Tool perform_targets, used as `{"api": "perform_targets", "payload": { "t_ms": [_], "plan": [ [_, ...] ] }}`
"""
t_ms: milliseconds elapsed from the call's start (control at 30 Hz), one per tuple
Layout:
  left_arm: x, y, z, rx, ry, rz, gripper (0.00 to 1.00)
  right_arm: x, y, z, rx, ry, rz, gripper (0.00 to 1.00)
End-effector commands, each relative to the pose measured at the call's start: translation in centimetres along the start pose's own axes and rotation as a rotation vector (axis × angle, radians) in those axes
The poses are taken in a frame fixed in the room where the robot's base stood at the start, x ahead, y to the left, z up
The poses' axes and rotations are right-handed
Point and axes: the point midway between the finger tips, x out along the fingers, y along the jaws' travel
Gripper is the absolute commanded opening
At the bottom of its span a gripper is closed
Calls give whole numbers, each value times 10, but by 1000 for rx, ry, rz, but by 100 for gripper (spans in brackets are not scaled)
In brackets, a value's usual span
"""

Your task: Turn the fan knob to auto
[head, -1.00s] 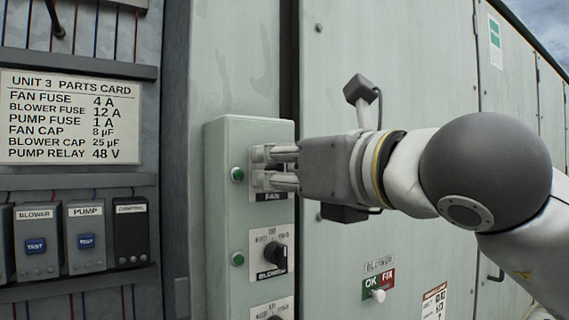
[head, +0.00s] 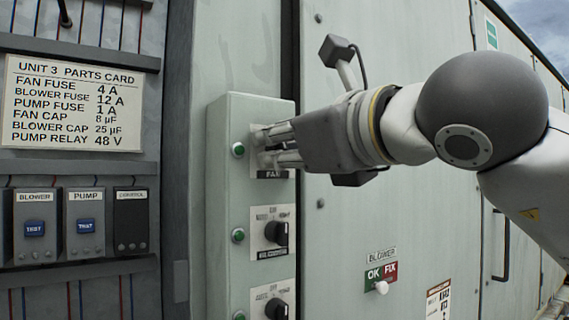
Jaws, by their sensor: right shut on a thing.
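The fan knob's plate (head: 273,174), with its "FAN" label partly showing, is at the top of the grey-green control box (head: 222,205) in the head view. My right gripper (head: 268,149) reaches in from the right and is shut on the fan knob. The fingers cover the knob, so its pointer and setting are hidden. The gripper looks tilted, its wrist rolled. My left gripper does not show.
Below the fan plate are the black blower knob (head: 277,232) and another black knob (head: 277,309). Green lamps (head: 238,150) line the box's left face. A parts card (head: 73,104) hangs at left.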

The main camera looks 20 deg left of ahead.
Motion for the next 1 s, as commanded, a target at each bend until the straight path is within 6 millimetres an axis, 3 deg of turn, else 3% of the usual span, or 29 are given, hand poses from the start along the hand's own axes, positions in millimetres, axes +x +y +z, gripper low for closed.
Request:
{"api": "perform_targets", "payload": {
  "t_ms": [100,500,1000],
  "plan": [
    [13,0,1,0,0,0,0,0,2,-2,-98,-3,-2,1],
    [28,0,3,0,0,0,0,0,4,0,-343,-3,-2,1],
    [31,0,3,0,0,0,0,0,4,0,-410,-3,-1,1]
  ]
}}
